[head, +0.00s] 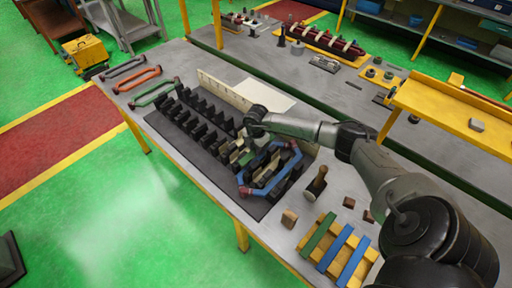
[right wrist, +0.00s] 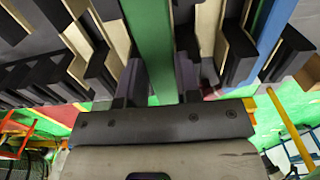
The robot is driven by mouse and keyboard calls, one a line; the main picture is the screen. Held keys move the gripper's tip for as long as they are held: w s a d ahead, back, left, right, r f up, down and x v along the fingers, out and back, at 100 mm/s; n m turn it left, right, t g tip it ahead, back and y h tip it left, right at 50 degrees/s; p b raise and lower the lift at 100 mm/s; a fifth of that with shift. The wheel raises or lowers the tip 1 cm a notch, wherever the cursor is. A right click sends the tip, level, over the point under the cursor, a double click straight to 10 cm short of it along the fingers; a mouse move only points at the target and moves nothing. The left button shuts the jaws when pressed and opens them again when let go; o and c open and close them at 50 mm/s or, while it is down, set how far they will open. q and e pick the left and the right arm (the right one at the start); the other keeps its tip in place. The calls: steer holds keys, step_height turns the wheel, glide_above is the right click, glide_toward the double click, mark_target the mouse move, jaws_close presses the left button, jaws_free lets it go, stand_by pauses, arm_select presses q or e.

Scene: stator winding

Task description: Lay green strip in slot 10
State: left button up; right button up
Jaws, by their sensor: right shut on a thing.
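The stator (head: 205,133) is a row of black slotted teeth on a dark base on the table. My right gripper (head: 250,137) is over its middle, fingers pointing down. In the right wrist view, the right gripper (right wrist: 158,88) is shut on a green strip (right wrist: 149,40), which runs away from me between rows of black teeth (right wrist: 100,65). I cannot tell how deep the strip sits or which slot number it is at. My left gripper is not in view.
A blue coil (head: 243,178) sits in the right-hand teeth. A yellow rack (head: 326,252) with a green and blue strips stands at the front. A wooden-handled tool (head: 317,182) and small blocks (head: 289,217) lie nearby.

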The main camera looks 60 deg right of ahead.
stand_by(0.5)
steer(key=shift+f+b, duration=0.3)
steer(key=shift+f, duration=0.15)
steer(key=shift+f+b, duration=0.3)
steer(key=shift+f, duration=0.2)
steer(key=shift+f+b, duration=0.6)
steer(key=shift+f, duration=0.35)
steer(key=shift+f+b, duration=0.3)
steer(key=shift+f, duration=0.35)
steer(key=shift+f, duration=0.1)
steer(key=shift+f+b, duration=0.35)
steer(key=shift+f, duration=0.1)
stand_by(0.4)
